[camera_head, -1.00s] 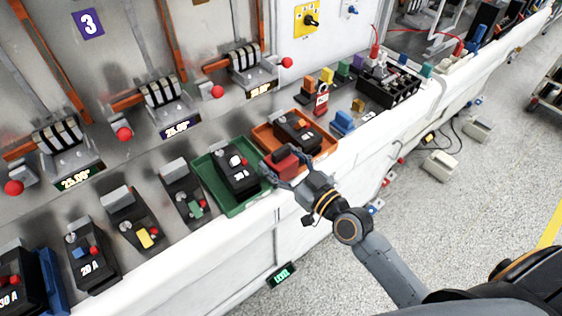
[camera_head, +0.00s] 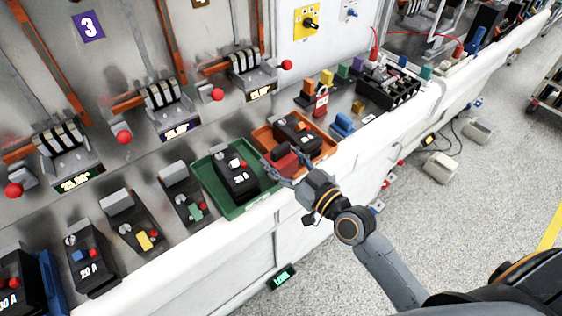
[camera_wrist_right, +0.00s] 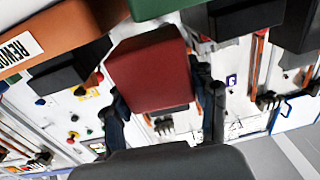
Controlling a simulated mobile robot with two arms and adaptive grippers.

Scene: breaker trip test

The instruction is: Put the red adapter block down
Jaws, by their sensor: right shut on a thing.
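The red adapter block (camera_head: 283,158) is between the fingers of my right gripper (camera_head: 281,168), which is shut on it. In the head view the block appears at the near left part of the orange tray (camera_head: 325,150), close to the green tray (camera_head: 232,211). The right wrist view shows the red block (camera_wrist_right: 148,78) between my dark fingers (camera_wrist_right: 160,105). I cannot tell whether the block touches the tray floor. My left gripper is not in view.
A black breaker (camera_head: 297,129) sits in the orange tray, beside the block. Another black breaker (camera_head: 237,178) sits in the green tray. Several breakers line the bench to the left.

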